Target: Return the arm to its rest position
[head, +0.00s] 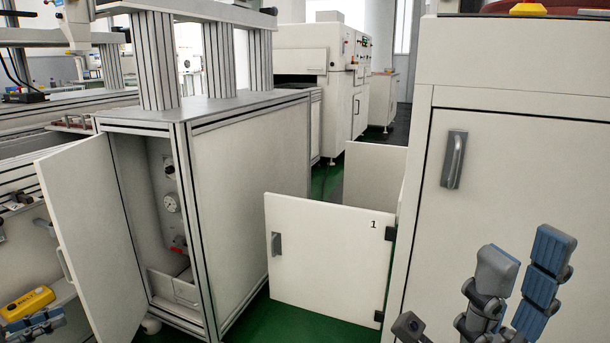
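My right gripper (525,256) is at the lower right, in front of the white cabinet (506,230) with a grey handle. Its two blue-grey fingers point up and stand apart, with nothing between them, so it is open. My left gripper (36,326) is at the lower left edge, mostly cut off by the frame. Its blue-grey finger pads lie just below a yellow box (27,303) with dark spots in the picture. I cannot tell whether the gripper touches or holds that box.
An open door (92,240) swings out from the left cabinet (248,180), showing a gauge (171,203) inside. A white door marked 1 (328,255) stands open in the middle, hinged at the right cabinet. Green floor (262,322) shows between the cabinets.

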